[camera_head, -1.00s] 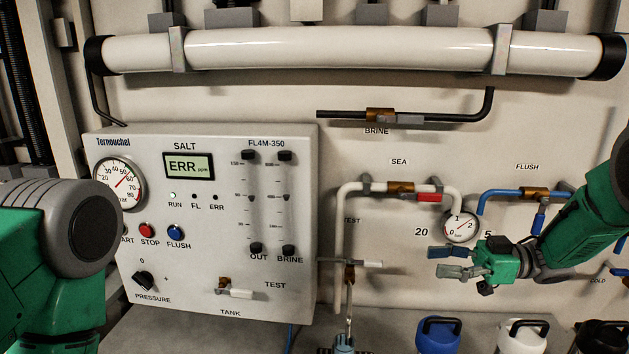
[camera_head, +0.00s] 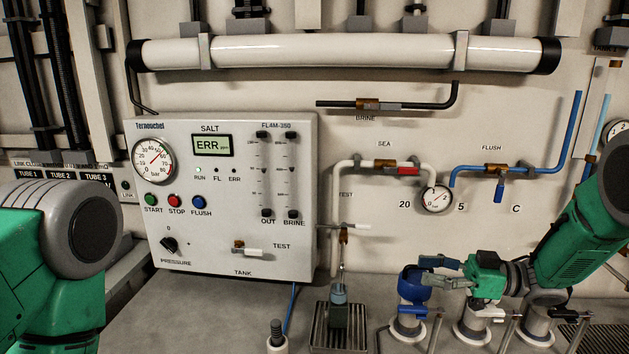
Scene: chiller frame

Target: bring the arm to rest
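My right gripper (camera_head: 437,273) comes in from the right on its green arm (camera_head: 575,235). Its two grey fingers point left and are apart. It appears in front of the blue-topped canister (camera_head: 409,292); I cannot tell whether it touches it. Nothing shows between the fingers. My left arm (camera_head: 60,265) fills the lower left corner, and its gripper is outside the view.
A control panel (camera_head: 300,240) stands at the left, its display reading ERR. Valves and pipes, with a blue flush handle (camera_head: 498,194) hanging down, line the wall. A drain tray (camera_head: 333,343) and several canisters stand along the counter (camera_head: 215,315).

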